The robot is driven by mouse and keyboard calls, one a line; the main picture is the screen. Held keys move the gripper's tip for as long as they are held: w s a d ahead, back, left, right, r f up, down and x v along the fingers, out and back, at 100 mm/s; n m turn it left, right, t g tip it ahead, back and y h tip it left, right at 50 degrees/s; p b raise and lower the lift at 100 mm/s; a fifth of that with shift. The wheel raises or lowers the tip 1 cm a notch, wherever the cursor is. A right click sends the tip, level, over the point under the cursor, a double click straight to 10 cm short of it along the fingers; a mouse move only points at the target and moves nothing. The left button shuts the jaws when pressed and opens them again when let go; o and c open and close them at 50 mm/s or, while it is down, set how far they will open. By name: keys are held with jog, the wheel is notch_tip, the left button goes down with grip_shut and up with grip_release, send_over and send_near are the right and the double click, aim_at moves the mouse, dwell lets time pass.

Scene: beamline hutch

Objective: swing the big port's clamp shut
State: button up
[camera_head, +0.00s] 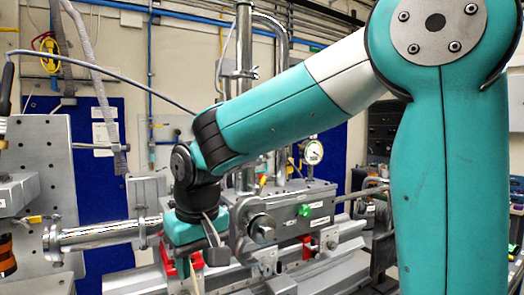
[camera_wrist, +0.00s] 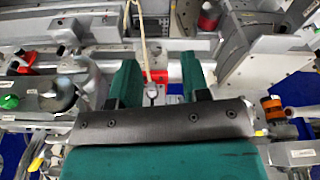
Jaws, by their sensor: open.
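My gripper (camera_wrist: 158,78) is open in the wrist view, its two teal fingers apart with nothing clasped. A small grey-tipped fitting (camera_wrist: 153,91) with red beside it shows between and beyond the fingers; I cannot tell whether it touches them. A rounded metal fitting (camera_wrist: 62,92) shows left of the fingers in the wrist view. I cannot clearly make out which part is the big port's clamp, nor its position.
A flanged metal pipe (camera_head: 100,234) runs in from the left, near my wrist. A green knob (camera_head: 304,210), a pressure gauge (camera_head: 312,152) and a tall vertical pipe (camera_head: 244,90) stand around the chamber. An orange-and-black part (camera_wrist: 272,108) lies right of my gripper.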

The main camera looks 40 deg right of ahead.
jog(key=w+d+r+m+g+h+p, duration=0.2)
jog(key=w+d+r+m+p, duration=0.3)
jog(key=d+r+m+p, duration=0.6)
jog(key=w+d+r+m+g+h+p, duration=0.15)
jog(key=w+d+r+m+p, duration=0.35)
jog(key=d+r+m, duration=0.65)
jog(key=f+b, duration=0.2)
jog(key=f, duration=0.2)
jog(key=s+d+f+n+b, duration=0.1)
jog(key=f+b, duration=0.2)
jog(key=f, duration=0.1)
jog(key=d+f+n+b, duration=0.1)
jog(key=f+b, duration=0.1)
jog(key=f, duration=0.3)
jog(key=shift+s+d+n+h, duration=0.25)
jog(key=shift+s, duration=0.15)
jog(key=shift+c, duration=0.2)
grip_shut()
